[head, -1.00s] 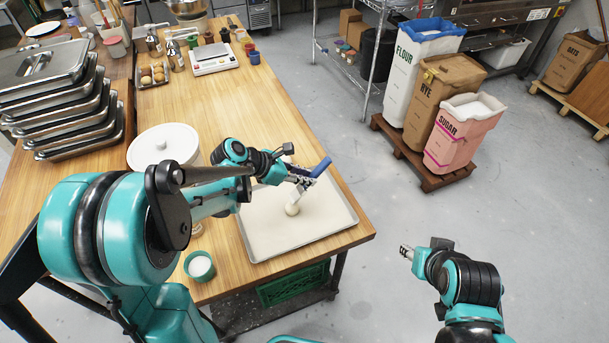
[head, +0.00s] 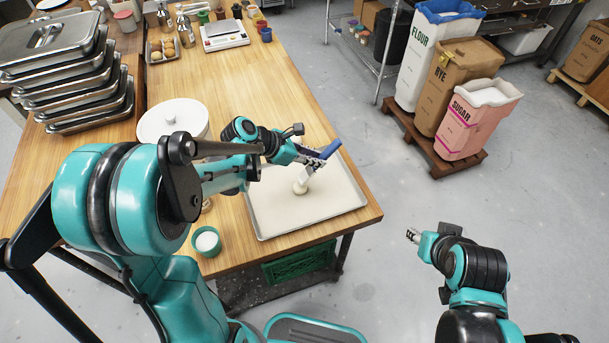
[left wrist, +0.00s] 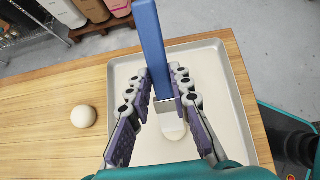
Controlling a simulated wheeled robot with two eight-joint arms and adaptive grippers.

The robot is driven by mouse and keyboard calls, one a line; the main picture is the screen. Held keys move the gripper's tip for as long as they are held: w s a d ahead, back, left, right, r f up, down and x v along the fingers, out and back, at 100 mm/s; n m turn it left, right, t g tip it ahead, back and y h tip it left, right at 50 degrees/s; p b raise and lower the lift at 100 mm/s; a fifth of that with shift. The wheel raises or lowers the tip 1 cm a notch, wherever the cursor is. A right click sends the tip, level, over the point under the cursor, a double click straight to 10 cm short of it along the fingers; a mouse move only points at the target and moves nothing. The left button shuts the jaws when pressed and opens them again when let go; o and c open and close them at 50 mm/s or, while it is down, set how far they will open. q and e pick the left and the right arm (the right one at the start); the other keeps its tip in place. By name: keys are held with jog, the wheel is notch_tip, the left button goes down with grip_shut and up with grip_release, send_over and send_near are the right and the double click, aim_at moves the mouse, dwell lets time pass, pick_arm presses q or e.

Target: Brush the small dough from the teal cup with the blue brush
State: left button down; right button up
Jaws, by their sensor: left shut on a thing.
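My left gripper (head: 316,158) is shut on the blue brush (head: 329,150), holding it tilted with its pale bristles down. The brush also shows between the fingers in the left wrist view (left wrist: 151,45). A pale round dough (head: 300,188) sits on the lined tray (head: 330,207) right under the bristles, partly covered by them in the left wrist view (left wrist: 174,134). I cannot tell whether they touch. A second pale dough ball (left wrist: 83,117) lies on the wood beside the tray. The teal cup (head: 206,254), with white contents, stands at the table's near edge. My right gripper (head: 413,236) is over the floor, its jaws unclear.
A white lidded pot (head: 172,118) stands behind my left arm. Stacked steel pans (head: 65,80) are at the left. Sacks (head: 465,118) stand on a floor pallet. The wood right of the pot is clear.

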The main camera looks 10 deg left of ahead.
pick_arm(q)
jog(key=shift+f+b, duration=0.45)
jog(key=shift+f, duration=0.1)
dwell(0.4)
jog(key=shift+s, duration=0.1)
jog(key=shift+s+d, duration=0.2)
jog(key=shift+w+a, duration=0.45)
jog(key=shift+w, duration=0.15)
jog(key=shift+s+d, duration=0.45)
jog(key=shift+s, duration=0.15)
jog(key=shift+w+a+b, duration=0.3)
jog(key=shift+w+a, duration=0.15)
jog(key=shift+w, duration=0.15)
jog(key=shift+s+d, duration=0.45)
jog(key=shift+s, duration=0.15)
jog(key=shift+r, duration=0.1)
